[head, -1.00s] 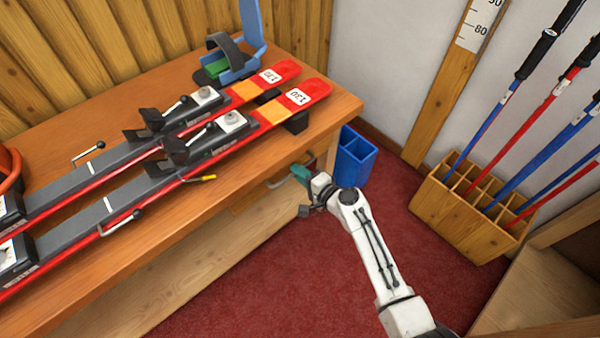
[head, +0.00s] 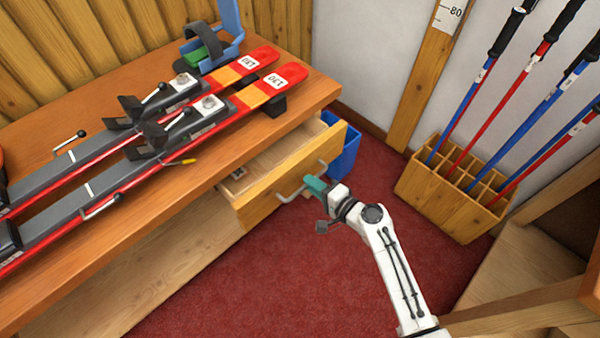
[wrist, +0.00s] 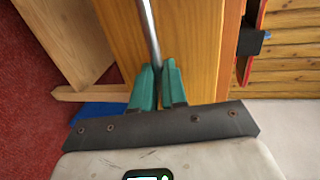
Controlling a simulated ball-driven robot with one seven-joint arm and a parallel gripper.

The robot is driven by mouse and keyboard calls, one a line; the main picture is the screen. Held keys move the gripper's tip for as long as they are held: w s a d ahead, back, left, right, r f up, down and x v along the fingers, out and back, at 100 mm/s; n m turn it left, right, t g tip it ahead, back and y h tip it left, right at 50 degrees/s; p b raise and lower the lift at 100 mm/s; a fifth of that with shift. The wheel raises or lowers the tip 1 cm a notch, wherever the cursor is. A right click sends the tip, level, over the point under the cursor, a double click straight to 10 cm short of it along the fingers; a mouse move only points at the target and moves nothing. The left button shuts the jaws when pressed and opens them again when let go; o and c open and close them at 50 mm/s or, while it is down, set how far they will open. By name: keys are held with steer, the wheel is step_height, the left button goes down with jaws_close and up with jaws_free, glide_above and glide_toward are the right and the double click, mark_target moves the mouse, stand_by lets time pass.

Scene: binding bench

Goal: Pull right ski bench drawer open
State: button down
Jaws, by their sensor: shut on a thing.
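The bench drawer (head: 284,187) sticks out from under the top of the wooden ski bench (head: 215,150). Its inside shows partly between its front and the bench edge, with small things at the left end. A metal bar handle (head: 292,194) runs along the drawer front. My gripper (head: 314,184) has teal fingers and is at the handle's middle. In the wrist view, the fingers (wrist: 158,88) are shut on the handle (wrist: 150,35), in front of the wooden drawer front (wrist: 197,45).
Two red skis (head: 262,92) lie on the bench top beside a blue foot-measuring device (head: 232,45). A blue bin (head: 345,158) stands behind the drawer's right end. A wooden rack (head: 450,195) with ski poles stands at right. Red carpet (head: 290,265) is clear in front.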

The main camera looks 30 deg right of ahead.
steer(key=f+b+v, duration=0.2)
steer(key=f+v, duration=0.1)
steer(key=v, duration=1.2)
steer(key=shift+s, duration=0.5)
steer(key=shift+d+f, duration=0.15)
steer(key=c, duration=1.2)
jaws_free()
steer(key=v, duration=1)
steer(key=shift+s+d, duration=0.15)
steer(key=shift+s, duration=0.2)
